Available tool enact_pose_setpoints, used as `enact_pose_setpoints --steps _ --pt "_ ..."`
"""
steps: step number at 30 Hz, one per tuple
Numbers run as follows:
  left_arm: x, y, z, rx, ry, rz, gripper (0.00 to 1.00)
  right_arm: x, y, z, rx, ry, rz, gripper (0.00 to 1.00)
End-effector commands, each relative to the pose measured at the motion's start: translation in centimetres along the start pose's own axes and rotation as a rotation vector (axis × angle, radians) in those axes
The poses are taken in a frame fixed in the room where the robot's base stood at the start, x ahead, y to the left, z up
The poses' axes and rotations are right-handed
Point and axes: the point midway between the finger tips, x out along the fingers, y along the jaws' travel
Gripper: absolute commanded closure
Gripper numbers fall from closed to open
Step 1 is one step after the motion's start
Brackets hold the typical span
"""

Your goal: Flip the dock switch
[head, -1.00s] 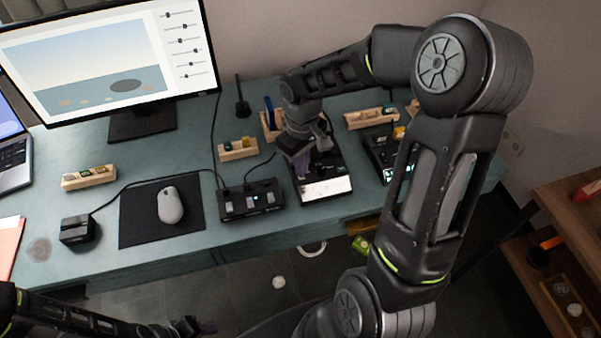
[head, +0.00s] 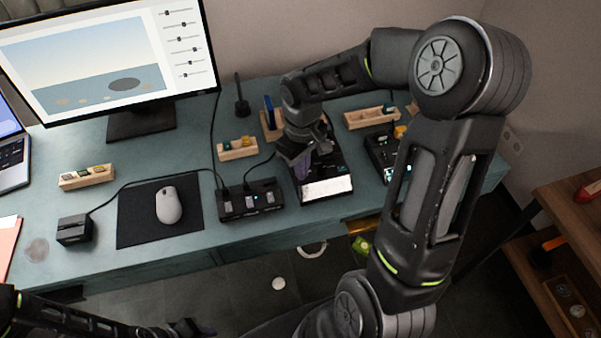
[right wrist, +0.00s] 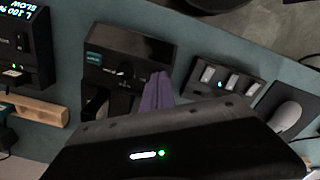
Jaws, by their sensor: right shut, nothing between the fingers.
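My right gripper (head: 302,165) is shut and empty, pointing down over the left part of a black box (head: 326,187) with a pale, shiny front panel. In the right wrist view, this box (right wrist: 135,46) shows a teal label and a small knob or lever (right wrist: 125,72), with the purple fingertip (right wrist: 155,92) close beside it. I cannot tell whether they touch. Left of it in the head view is a low black unit (head: 251,200) with several square rockers, one lit blue. No readable label marks the dock switch. My left gripper (head: 188,328) is low at the bottom edge, away from the table.
A mouse (head: 169,205) lies on a black mat (head: 135,228), with a small black block (head: 74,230) left of it. Another black device (head: 381,150) with a lit display stands to the right. Wooden holders (head: 238,149) and a monitor (head: 110,65) are behind. Cables cross the table.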

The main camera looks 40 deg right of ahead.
Motion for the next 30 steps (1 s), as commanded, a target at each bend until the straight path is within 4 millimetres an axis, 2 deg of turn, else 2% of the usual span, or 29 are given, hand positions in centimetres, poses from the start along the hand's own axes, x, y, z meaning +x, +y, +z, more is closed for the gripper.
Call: enact_pose_setpoints --steps 8,30 --pt "-0.2 0.1 0.0 0.0 0.0 0.0 0.67 -0.2 0.0 0.0 0.0 0.001 0.0 1.0" --pt "-4.6 1.8 0.0 0.0 0.0 0.0 0.67 -6.5 0.0 0.0 0.0 0.001 0.0 1.0"
